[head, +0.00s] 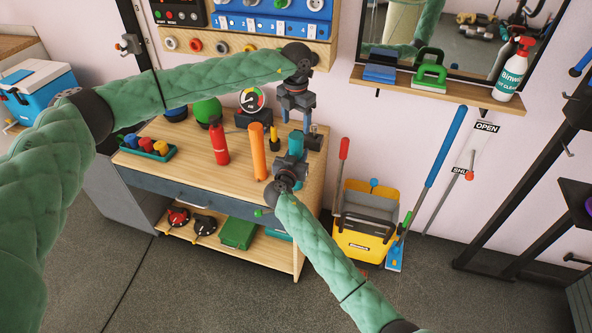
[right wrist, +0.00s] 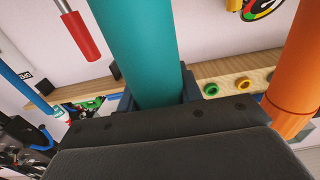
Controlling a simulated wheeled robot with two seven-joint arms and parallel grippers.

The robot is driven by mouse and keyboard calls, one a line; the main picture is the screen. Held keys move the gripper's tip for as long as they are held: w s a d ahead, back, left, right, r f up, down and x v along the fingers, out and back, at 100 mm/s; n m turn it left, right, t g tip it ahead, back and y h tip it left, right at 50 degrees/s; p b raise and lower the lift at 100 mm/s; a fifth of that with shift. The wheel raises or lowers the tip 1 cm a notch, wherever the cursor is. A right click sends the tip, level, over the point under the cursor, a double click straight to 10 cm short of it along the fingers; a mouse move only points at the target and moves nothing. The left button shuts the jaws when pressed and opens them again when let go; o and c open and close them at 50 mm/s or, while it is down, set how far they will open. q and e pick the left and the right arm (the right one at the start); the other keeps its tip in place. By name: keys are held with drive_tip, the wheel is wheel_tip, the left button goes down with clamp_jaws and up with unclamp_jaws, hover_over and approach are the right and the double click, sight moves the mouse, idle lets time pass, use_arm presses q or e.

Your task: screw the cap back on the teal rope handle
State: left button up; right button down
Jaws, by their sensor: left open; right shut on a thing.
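The teal rope handle (head: 295,143) is an upright cylinder at the right end of the wooden workbench. My right gripper (head: 291,163) is shut on its lower part; in the right wrist view the teal handle (right wrist: 140,45) stands between the fingers. My left gripper (head: 296,121) is open, pointing down, with its blue fingers just above the handle's top. Nothing clearly shows between them. I cannot make out the cap in either view; the top of the handle is out of the right wrist view.
An orange cylinder (head: 258,152) and a red bottle (head: 219,143) stand left of the teal handle on the workbench (head: 190,165). A green tray (head: 137,152) with coloured items sits further left. A round gauge (head: 252,99) is behind. A yellow bucket (head: 360,240) stands right of the bench.

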sight(296, 135)
use_arm(q)
drive_tip(key=shift+f, duration=4)
drive_tip(key=c, duration=1)
drive_tip(key=o, duration=1.2)
drive_tip(key=shift+c, duration=0.2)
wheel_tip(296, 135, up, 12)
